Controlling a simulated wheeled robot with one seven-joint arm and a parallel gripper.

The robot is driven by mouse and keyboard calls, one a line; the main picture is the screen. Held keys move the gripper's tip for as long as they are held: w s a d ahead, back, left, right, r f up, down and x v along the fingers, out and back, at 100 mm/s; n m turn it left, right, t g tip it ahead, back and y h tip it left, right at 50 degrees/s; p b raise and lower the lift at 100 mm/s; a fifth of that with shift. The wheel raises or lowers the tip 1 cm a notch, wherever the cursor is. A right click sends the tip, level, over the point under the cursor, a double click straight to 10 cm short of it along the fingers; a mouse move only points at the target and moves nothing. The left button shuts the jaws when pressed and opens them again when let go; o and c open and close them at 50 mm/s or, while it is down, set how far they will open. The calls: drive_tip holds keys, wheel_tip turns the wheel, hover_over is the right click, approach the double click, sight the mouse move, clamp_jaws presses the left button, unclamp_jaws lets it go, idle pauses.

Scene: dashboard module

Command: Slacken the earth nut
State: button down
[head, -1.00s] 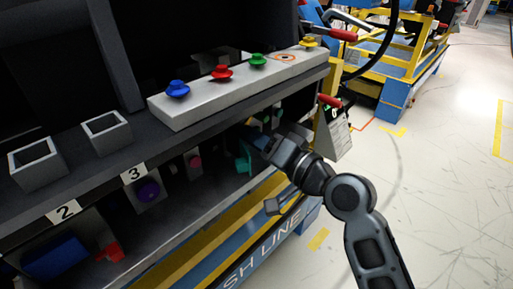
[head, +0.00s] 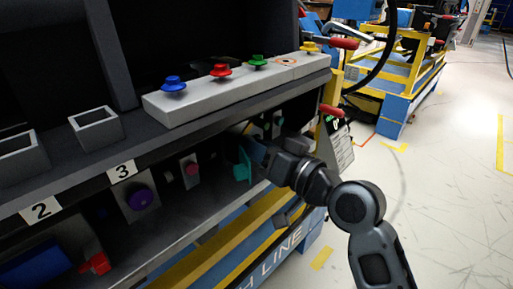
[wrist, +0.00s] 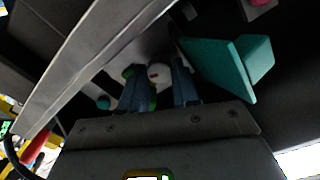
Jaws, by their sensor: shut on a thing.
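My gripper (wrist: 158,72) is under the dark shelf with its two blue-grey fingers close together. A rounded green piece (wrist: 153,98), which looks like the earth nut, shows at the left finger and is partly covered by it. A small white round part with a red mark (wrist: 159,73) shows between the fingertips. In the head view my gripper (head: 258,150) reaches in under the shelf edge, and its wrist hides most of the nut. I cannot tell whether the nut has turned.
A teal bracket (head: 242,168) is close beside the fingers; it also shows in the wrist view (wrist: 222,68). A button strip (head: 225,97) sits on top. A purple knob (head: 140,198) is further left.

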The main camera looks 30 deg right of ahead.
drive_tip(key=shift+f, duration=0.15)
drive_tip(key=c, duration=1.1)
unclamp_jaws()
drive_tip(key=v, duration=0.7)
drive_tip(key=shift+s, duration=0.4)
drive_tip(key=shift+d, duration=0.1)
